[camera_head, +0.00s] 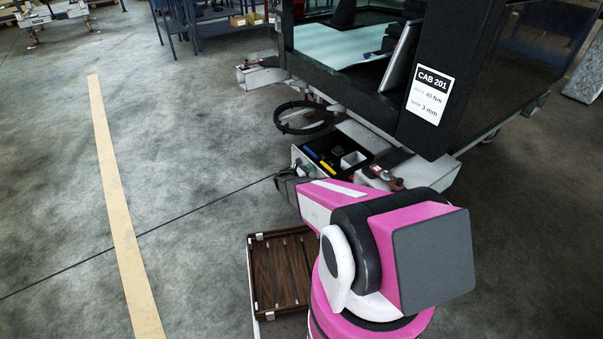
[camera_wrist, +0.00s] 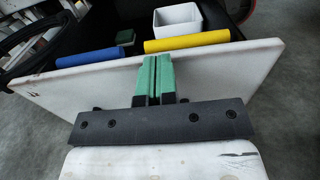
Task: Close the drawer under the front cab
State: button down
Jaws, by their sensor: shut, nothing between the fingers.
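The drawer (camera_head: 297,157) under the front cab (camera_head: 430,110) stands open, sticking out from below the cab's frame. In the wrist view its white front panel (camera_wrist: 222,72) runs across the picture. My gripper (camera_wrist: 152,58) is shut with its green fingers together, empty, and pointing at the middle of that panel. The fingertips overlap the panel's top edge in the picture; I cannot tell whether they touch it. Inside the drawer lie a blue cylinder (camera_wrist: 88,58), a yellow cylinder (camera_wrist: 187,41) and a white box (camera_wrist: 178,18).
A black hoop (camera_head: 303,117) hangs beside the drawer, left of it. A red-handled tool (camera_head: 385,178) lies on the white frame to the right. A case with brown slats (camera_head: 283,270) stands near my arm. The floor to the left, with a yellow stripe (camera_head: 115,205), is clear.

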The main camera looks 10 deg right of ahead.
jog(key=x, duration=3)
jog(key=shift+d, duration=0.35)
jog(key=shift+w+d, duration=0.15)
jog(key=shift+w, duration=0.05)
jog(key=v, duration=1.5)
jog(key=s+a+r+m+g+y, duration=0.3)
jog(key=s+r+m, duration=0.3)
jog(key=s+r, duration=0.15)
jog(key=s+a+r+m+g+y, duration=0.25)
jog(key=s+r+m, duration=0.35)
jog(key=s, duration=0.3)
jog(key=s+a+r+m+y, duration=0.5)
jog(key=s+a+r, duration=0.1)
jog(key=s+a, duration=0.3)
jog(key=s+a+r+m+g+y, duration=0.1)
jog(key=s+a+r+m+y, duration=0.4)
jog(key=s+a, duration=0.5)
notch_tip(320, 180, up, 3)
jog(key=shift+s+f+m+y, duration=0.15)
jog(key=shift+s+m+y, duration=0.15)
jog(key=shift+y, duration=0.25)
